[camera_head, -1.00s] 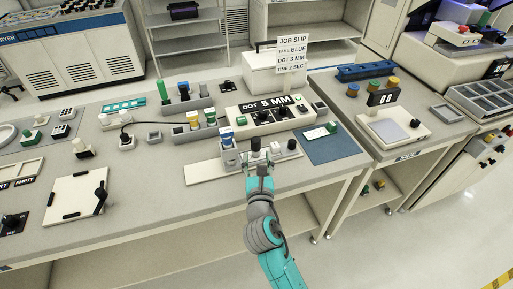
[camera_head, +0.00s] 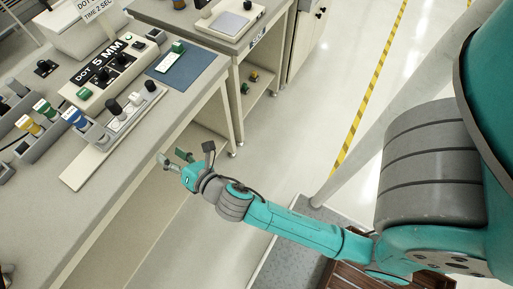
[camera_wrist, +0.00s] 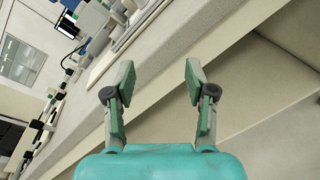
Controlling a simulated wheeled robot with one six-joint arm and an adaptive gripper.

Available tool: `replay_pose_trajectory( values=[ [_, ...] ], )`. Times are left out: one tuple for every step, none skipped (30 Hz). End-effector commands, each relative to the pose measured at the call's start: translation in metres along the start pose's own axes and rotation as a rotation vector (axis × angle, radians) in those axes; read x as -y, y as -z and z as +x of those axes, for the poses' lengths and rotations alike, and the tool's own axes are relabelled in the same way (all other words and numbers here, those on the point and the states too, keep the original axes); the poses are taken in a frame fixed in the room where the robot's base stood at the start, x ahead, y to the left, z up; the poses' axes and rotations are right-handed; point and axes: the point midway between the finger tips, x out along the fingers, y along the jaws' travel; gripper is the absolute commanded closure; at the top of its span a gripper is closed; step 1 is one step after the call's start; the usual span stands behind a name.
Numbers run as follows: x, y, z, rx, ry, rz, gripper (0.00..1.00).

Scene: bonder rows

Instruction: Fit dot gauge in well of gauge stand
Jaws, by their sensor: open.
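A long pale strip (camera_head: 85,168), which looks like the gauge stand, lies along the table's front edge. On its right part stand a black-topped piece (camera_head: 113,107), a small white piece (camera_head: 133,99) and a dark knob (camera_head: 150,86). The black-topped piece may be the dot gauge; I cannot tell whether it is seated in a well. My gripper (camera_head: 176,158) is open and empty, off the front edge of the table and apart from the strip. In the wrist view its fingers (camera_wrist: 160,83) are spread with nothing between them.
Blue-topped (camera_head: 73,115), green-topped (camera_head: 43,107) and yellow-topped (camera_head: 28,125) pieces stand close to the strip. The DOT 5 MM box (camera_head: 95,75) is behind it, a blue mat (camera_head: 186,68) to its right.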

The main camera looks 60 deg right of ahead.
Motion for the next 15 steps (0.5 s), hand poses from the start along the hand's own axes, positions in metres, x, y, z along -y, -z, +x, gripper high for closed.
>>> replay_pose_trajectory(
  values=[
    [0.013,0.008,-0.020,-0.030,0.003,0.105,0.45],
    [0.018,0.011,-0.030,-0.045,0.003,0.175,0.45],
    [0.024,0.015,-0.044,-0.064,0.004,0.268,0.45],
    [0.028,0.018,-0.055,-0.077,0.006,0.340,0.45],
    [0.032,0.021,-0.066,-0.090,0.010,0.412,0.45],
    [0.037,0.023,-0.080,-0.107,0.014,0.508,0.45],
    [0.040,0.025,-0.091,-0.118,0.019,0.580,0.45],
    [0.044,0.026,-0.102,-0.129,0.025,0.652,0.45],
    [0.047,0.028,-0.116,-0.141,0.033,0.751,0.45],
    [0.050,0.028,-0.127,-0.149,0.041,0.824,0.45],
    [0.052,0.029,-0.137,-0.157,0.049,0.897,0.45],
    [0.054,0.028,-0.152,-0.165,0.059,0.996,0.45],
    [0.056,0.028,-0.162,-0.170,0.069,1.071,0.45],
    [0.057,0.027,-0.173,-0.174,0.079,1.147,0.45],
    [0.058,0.026,-0.186,-0.177,0.091,1.246,0.45]
  ],
)
